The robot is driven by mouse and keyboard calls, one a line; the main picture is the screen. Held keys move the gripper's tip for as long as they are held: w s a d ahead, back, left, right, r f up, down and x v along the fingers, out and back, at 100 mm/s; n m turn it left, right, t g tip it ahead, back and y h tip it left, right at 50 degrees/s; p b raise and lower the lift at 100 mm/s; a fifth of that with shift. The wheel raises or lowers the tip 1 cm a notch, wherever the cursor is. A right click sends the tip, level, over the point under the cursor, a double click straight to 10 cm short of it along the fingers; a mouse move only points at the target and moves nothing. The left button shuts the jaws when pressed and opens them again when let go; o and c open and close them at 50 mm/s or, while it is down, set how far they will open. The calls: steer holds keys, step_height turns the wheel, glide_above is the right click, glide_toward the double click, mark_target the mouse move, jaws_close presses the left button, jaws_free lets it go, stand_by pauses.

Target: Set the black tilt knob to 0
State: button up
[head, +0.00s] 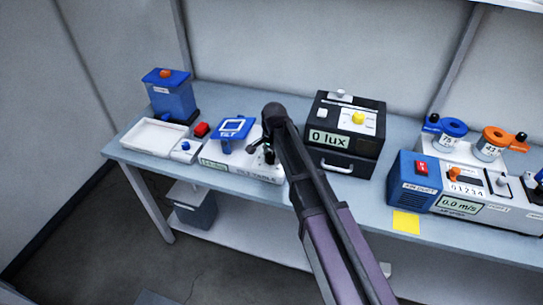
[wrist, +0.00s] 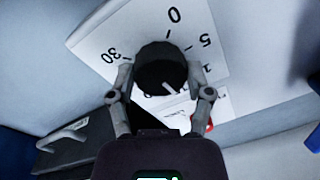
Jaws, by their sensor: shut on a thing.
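The black tilt knob (wrist: 158,62) is a round cap on a white dial plate (wrist: 105,38) in the wrist view. The numbers 0, 5 and 30 show around it, with another partly hidden on the right. A pale line shows on the knob's lower right part, on the side away from the 0. My gripper (wrist: 163,78) has one finger on each side of the knob and is shut on it. In the head view my gripper (head: 266,154) is at the right part of the white tilt unit (head: 236,170), and the knob is hard to make out there. The unit's blue platform (head: 233,127) stands to the left.
A black lux box (head: 345,166) stands close to the right of my arm. A wind unit (head: 455,205) and a yellow note (head: 406,222) are on the right.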

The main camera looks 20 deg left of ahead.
steer(key=n, duration=0.6)
steer(key=shift+d+n, duration=0.15)
steer(key=shift+n, duration=0.15)
steer(key=n, duration=0.6)
steer(key=shift+g, duration=0.4)
steer(key=n, duration=0.6)
steer(key=shift+n, duration=0.3)
steer(key=n, duration=0.6)
steer(key=shift+n+h, duration=0.3)
steer(key=shift+h, duration=0.1)
steer(key=o, duration=1.1)
steer(key=shift+w, duration=0.1)
steer(key=shift+o, duration=0.2)
